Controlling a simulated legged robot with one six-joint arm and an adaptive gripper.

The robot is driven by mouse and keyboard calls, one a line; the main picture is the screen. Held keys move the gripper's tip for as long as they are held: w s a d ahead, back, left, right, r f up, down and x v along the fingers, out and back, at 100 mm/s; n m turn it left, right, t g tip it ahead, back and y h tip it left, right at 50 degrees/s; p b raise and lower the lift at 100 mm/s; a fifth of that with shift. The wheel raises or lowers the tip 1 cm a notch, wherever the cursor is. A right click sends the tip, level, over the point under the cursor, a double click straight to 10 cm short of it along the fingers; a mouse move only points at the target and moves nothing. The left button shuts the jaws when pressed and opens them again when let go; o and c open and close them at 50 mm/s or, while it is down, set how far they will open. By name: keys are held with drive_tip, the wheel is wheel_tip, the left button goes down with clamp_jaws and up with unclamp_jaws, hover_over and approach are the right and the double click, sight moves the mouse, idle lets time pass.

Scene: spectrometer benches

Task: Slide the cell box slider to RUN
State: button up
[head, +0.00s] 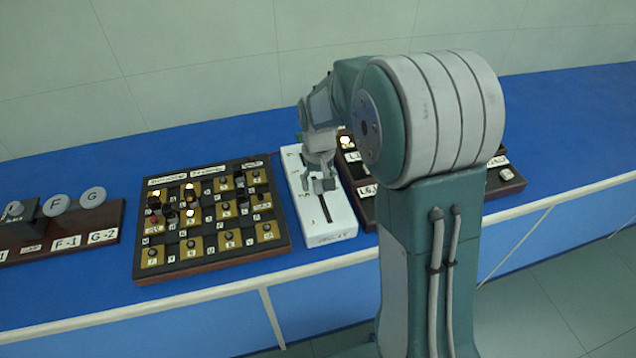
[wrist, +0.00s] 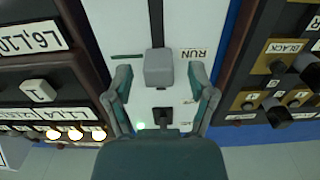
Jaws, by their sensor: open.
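The cell box (head: 335,219) is a white box with a long dark slot, standing on the blue bench between two dark panels. In the wrist view the white box face (wrist: 187,18) carries a RUN label (wrist: 193,54) and a green light. Its grey slider knob (wrist: 158,67) sits in the slot, beside the RUN label. My gripper (wrist: 160,82) is open, with one finger on each side of the knob; I cannot tell whether either finger touches it. In the head view my gripper (head: 320,184) is over the box and hides part of the slot.
A dark panel with lit lamps and gold plates (head: 212,257) stands close left of the box in the head view. Another dark panel (head: 508,181) is behind my arm on the right. A panel with round knobs (head: 92,197) is at far left. Blue bench (head: 95,168) is bare behind.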

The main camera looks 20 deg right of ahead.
sight(318, 182)
wheel_tip(318, 182, up, 11)
idle(0.3)
drive_tip(key=shift+r, duration=0.15)
drive_tip(key=s+r+t, duration=0.2)
drive_tip(key=s, duration=0.9)
drive_tip(key=s+r+t, duration=0.3)
drive_tip(key=s, duration=0.9)
drive_tip(key=shift+s+r+t, duration=0.15)
drive_tip(key=shift+r+t, duration=0.1)
drive_tip(key=shift+t, duration=0.05)
drive_tip(key=shift+c, duration=0.3)
idle(2.3)
